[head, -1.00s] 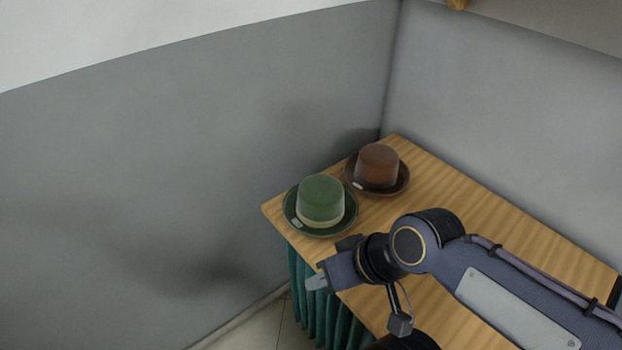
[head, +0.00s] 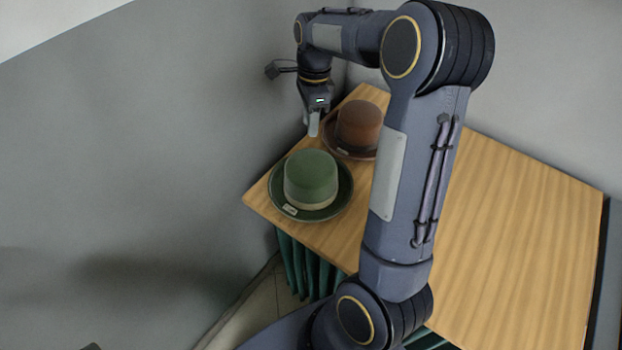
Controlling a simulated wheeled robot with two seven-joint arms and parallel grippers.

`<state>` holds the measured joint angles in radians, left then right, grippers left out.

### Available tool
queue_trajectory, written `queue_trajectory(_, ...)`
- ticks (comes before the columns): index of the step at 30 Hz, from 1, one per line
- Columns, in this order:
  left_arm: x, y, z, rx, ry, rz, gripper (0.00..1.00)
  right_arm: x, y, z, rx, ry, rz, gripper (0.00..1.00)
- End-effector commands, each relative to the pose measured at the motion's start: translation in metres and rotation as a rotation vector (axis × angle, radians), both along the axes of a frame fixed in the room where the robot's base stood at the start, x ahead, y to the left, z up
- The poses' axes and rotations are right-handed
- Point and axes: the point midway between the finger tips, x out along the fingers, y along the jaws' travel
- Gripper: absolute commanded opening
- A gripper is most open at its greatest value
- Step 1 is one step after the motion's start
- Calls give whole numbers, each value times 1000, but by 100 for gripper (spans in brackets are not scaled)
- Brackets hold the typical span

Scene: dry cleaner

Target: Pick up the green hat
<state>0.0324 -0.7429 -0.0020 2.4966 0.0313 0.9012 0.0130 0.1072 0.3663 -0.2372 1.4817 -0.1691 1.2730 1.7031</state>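The green hat (head: 311,178) sits upright on the left end of the wooden table, with a pale band and a small white tag on its brim. My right gripper (head: 313,128) points down just behind the green hat's brim, beside the brown hat, and does not appear to hold the green hat. Its fingers are seen nearly edge-on, so whether they are open or shut is unclear. My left gripper is out of view.
A brown hat (head: 358,126) sits close behind the green one, partly hidden by my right arm. The wooden table (head: 520,235) is bare on the right. Grey walls (head: 120,150) stand close at left and behind. Teal cloth (head: 300,268) hangs beneath the table.

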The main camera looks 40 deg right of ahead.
Motion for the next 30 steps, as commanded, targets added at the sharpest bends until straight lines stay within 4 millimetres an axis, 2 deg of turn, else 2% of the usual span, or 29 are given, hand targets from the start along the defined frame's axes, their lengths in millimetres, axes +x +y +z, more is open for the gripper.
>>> queue_trajectory(1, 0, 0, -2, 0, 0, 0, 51, 13, -8, -16, -29, 49, -94, 32)
queue_trajectory(3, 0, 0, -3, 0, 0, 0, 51, 23, -17, -29, -65, 94, -202, 32)
queue_trajectory(8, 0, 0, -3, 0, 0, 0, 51, 33, -26, -45, -112, 141, -332, 32)
queue_trajectory(17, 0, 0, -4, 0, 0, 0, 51, 26, -26, -77, -118, 149, -351, 32)
queue_trajectory(24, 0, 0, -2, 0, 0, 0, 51, 14, -24, -110, -117, 148, -350, 32)
queue_trajectory(30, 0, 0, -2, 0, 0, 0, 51, 13, -24, -120, -117, 145, -349, 32)
